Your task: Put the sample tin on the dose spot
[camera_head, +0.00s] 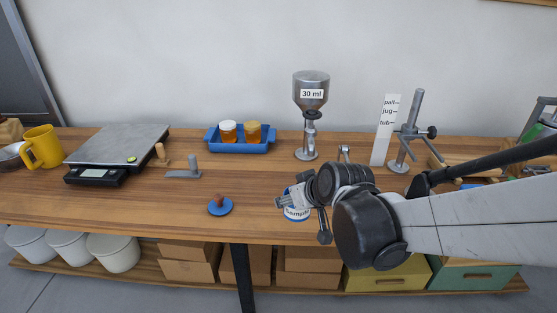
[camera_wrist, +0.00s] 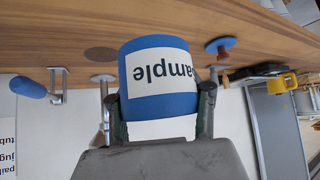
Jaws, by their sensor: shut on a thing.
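The sample tin (camera_head: 297,214) is blue with a white label, near the table's front edge in the head view. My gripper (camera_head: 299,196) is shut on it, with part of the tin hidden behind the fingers. In the wrist view the tin (camera_wrist: 160,100) fills the middle, its lettering upside down, with a finger of my gripper (camera_wrist: 160,112) on each side. I cannot tell whether its base touches the table. A dark round spot (camera_wrist: 101,54) lies flat on the wood beside the tin in the wrist view; I cannot tell if it is the dose spot.
The 30 ml dispenser (camera_head: 311,92) stands behind. A blue tray (camera_head: 240,146) holds two jars. A blue disc with a brown knob (camera_head: 220,206) lies left of the tin. A metal stand (camera_head: 415,125) and label card (camera_head: 385,130) stand at right.

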